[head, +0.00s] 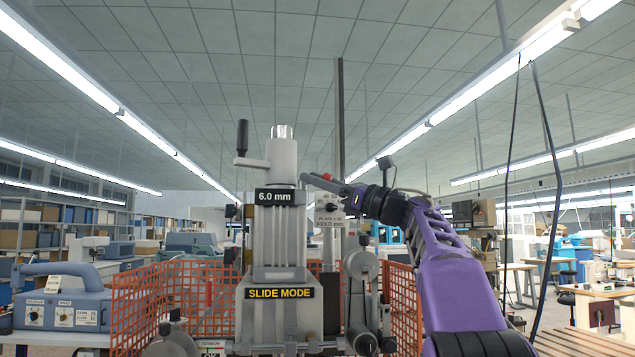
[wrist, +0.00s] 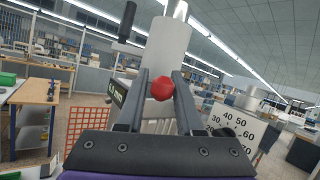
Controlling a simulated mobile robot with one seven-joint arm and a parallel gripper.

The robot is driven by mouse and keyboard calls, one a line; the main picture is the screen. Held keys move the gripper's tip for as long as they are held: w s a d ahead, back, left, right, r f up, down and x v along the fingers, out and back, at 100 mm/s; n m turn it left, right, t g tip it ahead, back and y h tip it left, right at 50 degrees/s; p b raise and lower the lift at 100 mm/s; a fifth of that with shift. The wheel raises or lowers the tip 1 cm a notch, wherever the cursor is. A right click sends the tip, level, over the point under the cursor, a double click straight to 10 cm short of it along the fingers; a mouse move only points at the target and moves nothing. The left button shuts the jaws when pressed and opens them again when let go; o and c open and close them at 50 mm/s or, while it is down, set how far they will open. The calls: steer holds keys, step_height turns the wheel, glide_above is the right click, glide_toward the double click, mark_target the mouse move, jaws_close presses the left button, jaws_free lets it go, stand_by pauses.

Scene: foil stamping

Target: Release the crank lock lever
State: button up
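A red ball knob (head: 326,177) sits high on the right side of the stamping machine (head: 279,230), below and right of its crank arm (head: 252,162). It also shows in the wrist view (wrist: 162,88), between the two dark fingers of my gripper (wrist: 161,75). The fingers are apart, one on each side of the knob and very close to it; whether they press on it I cannot tell. In the head view my gripper (head: 316,182) reaches in from the right at knob height. The lever under the knob is mostly hidden. The crank's black handle (head: 242,136) stands upright.
An orange mesh guard (head: 150,300) stands around the machine. A blue-grey device (head: 62,305) is at the left. A dial plate (wrist: 232,120) is close to my right finger in the wrist view.

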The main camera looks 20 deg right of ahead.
steer(key=shift+o, duration=1)
steer(key=shift+f, duration=0.1)
steer(key=shift+d+f, duration=0.1)
steer(key=b+v, duration=0.5)
steer(key=v, duration=1.2)
